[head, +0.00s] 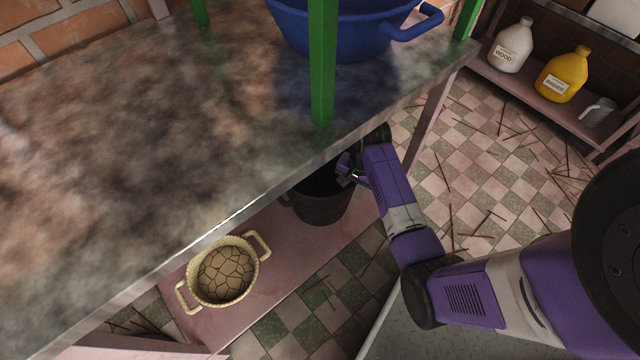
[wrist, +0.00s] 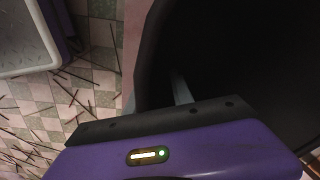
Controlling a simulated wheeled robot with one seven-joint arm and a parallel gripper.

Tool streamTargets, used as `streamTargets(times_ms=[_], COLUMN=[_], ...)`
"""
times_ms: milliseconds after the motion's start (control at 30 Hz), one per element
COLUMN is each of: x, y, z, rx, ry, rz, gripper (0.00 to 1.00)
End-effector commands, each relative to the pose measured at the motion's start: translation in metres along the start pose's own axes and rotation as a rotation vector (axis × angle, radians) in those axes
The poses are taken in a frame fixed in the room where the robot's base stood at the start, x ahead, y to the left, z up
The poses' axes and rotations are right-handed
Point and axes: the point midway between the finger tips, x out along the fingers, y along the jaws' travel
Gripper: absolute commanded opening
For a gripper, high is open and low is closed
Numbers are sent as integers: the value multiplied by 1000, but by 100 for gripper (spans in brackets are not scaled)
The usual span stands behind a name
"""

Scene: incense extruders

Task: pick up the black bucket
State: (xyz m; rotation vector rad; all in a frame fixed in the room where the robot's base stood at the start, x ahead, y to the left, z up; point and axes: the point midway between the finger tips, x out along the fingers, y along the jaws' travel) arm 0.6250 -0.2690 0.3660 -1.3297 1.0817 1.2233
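The black bucket (head: 321,209) stands upright on the pink lower shelf, partly under the table's edge. My gripper (head: 346,170) is at the upper right of the bucket, by its rim. In the wrist view the bucket's dark wall and interior (wrist: 235,55) fill the right side. A thin grey finger-like part (wrist: 181,90) shows against the dark interior, just beyond my purple gripper body. The gripper's other finger and any contact with the rim are hidden, so I cannot tell whether it is open or shut.
A cream two-handled basket (head: 222,272) sits left of the bucket on the pink shelf (head: 290,280). The stone tabletop (head: 150,130) overhangs, carrying a blue tub (head: 355,38) and green posts (head: 322,70). Sticks litter the checkered floor (head: 480,160). Bottles (head: 562,77) stand on a right shelf.

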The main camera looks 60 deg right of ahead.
Motion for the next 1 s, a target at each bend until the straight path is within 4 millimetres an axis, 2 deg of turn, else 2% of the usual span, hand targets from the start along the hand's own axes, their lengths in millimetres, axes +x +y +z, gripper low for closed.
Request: streamTargets(times_ms=[467,633,1000], x=[3,3,3], y=[0,0,0], z=[0,0,0], rx=[0,0,0], ry=[0,0,0], rz=[0,0,1], gripper=[28,0,0])
